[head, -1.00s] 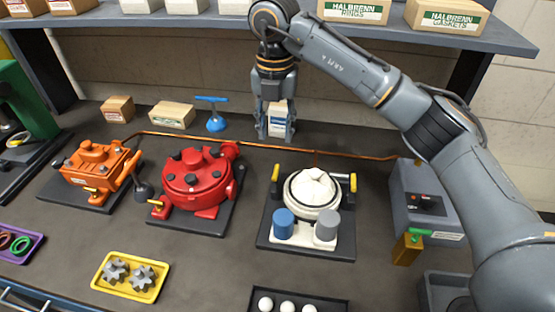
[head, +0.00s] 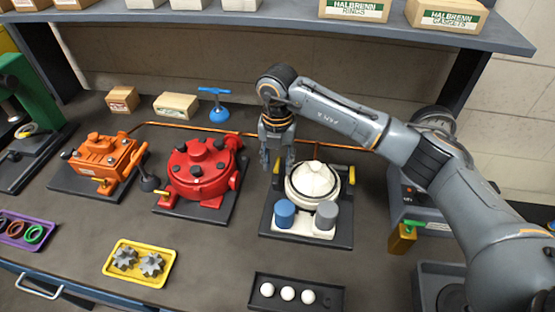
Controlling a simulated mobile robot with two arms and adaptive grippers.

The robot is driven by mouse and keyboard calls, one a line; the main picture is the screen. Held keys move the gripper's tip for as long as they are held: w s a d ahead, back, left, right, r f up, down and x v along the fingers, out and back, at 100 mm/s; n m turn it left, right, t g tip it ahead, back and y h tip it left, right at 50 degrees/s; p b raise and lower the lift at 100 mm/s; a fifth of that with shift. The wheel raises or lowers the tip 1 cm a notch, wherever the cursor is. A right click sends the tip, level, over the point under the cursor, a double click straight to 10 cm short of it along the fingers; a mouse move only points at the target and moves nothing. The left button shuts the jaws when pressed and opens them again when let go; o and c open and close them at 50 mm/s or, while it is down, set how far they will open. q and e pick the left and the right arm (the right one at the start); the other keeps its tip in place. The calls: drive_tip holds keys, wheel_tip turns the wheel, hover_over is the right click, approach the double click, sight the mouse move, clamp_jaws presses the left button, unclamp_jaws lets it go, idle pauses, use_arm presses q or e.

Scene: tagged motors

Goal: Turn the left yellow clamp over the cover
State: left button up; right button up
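The white cover (head: 313,180) sits on a dark base plate (head: 341,240) at the centre right of the bench. The left yellow clamp (head: 277,165) stands upright beside the cover's left edge, partly hidden by my gripper. The right yellow clamp (head: 351,175) stands at the cover's right edge. My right gripper (head: 278,168) points down at the left clamp, its fingers apart on either side of it. I cannot tell whether they touch it. My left gripper is out of view.
A blue cylinder (head: 284,213) and a grey cylinder (head: 326,215) stand in front of the cover. A red motor (head: 197,172) is to the left, a grey box (head: 428,218) to the right. A tray of white balls (head: 328,297) lies in front. A shelf (head: 260,21) runs above.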

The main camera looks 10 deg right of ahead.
clamp_jaws()
drive_tip(key=shift+f+n+b, duration=0.15)
drive_tip(key=shift+n+b, duration=0.65)
drive_tip(key=shift+b, duration=0.3)
drive_tip(key=n+b, duration=0.9)
drive_tip(key=n, duration=0.2)
drive_tip(key=shift+n+b, duration=0.3)
drive_tip(key=shift+b, duration=0.1)
drive_tip(key=n+b, duration=0.1)
drive_tip(key=n, duration=0.1)
drive_tip(key=n+b, duration=0.1)
drive_tip(key=n, duration=0.1)
drive_tip(key=shift+r+n, duration=0.2)
drive_tip(key=shift+n, duration=0.1)
